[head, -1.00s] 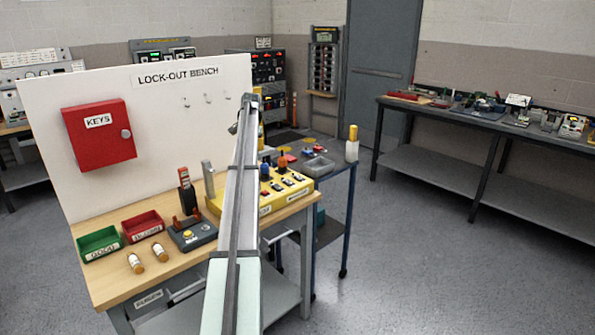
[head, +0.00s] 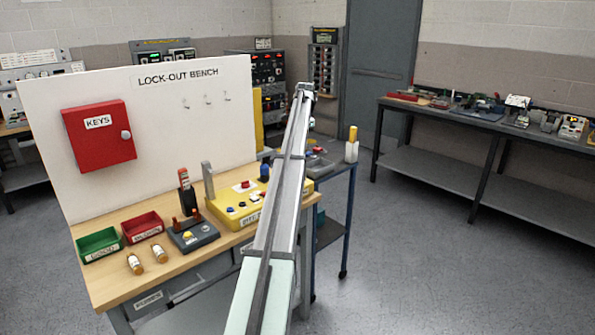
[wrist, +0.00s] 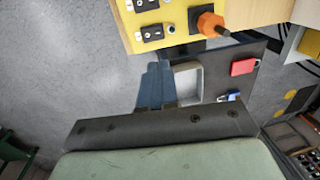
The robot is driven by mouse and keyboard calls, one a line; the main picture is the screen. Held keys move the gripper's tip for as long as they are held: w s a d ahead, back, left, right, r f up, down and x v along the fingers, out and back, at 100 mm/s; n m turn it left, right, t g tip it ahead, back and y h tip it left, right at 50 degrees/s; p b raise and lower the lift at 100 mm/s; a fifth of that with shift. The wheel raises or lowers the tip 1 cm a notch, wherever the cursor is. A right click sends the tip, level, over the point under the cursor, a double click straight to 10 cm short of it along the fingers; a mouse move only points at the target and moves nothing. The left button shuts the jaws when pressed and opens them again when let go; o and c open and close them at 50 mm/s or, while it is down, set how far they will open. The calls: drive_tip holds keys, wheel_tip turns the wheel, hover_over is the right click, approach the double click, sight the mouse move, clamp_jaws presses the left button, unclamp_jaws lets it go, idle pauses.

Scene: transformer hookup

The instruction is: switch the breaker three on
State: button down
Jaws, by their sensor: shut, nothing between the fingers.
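No breaker's number is readable, so I cannot tell which one is breaker three. A tall breaker-like panel (head: 323,70) with a yellow header and rows of dark units stands at the back, left of the grey door. A yellow box (head: 229,207) on the bench also carries small black-and-white switches, and two of them (wrist: 152,32) show in the wrist view. My gripper (wrist: 155,72) is shut and empty, in the air beside the yellow box in that view. In the head view my arm reaches away past the bench and hides part of the box.
An orange knob (wrist: 211,23) sticks out from the yellow box. A trolley (head: 338,168) with small parts stands behind the bench (head: 120,279). A white lock-out board (head: 160,150) rises at the left. Open floor (head: 420,250) lies to the right, before a long workbench (head: 450,120).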

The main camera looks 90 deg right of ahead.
drive_tip(key=shift+f, duration=0.15)
drive_tip(key=f, duration=0.9)
drive_tip(key=w+d+f, duration=0.1)
drive_tip(key=f, duration=0.3)
drive_tip(key=shift+w+d+f, duration=0.1)
drive_tip(key=shift+f, duration=0.25)
drive_tip(key=shift+w+f, duration=0.1)
drive_tip(key=shift+f, duration=0.1)
drive_tip(key=shift+s+a+r, duration=0.25)
drive_tip(key=shift+s+a, duration=0.25)
drive_tip(key=shift+s, duration=0.05)
wheel_tip(320, 180, up, 14)
drive_tip(key=w+d, duration=0.1)
idle(0.7)
drive_tip(key=shift+w+d, duration=0.1)
idle(0.4)
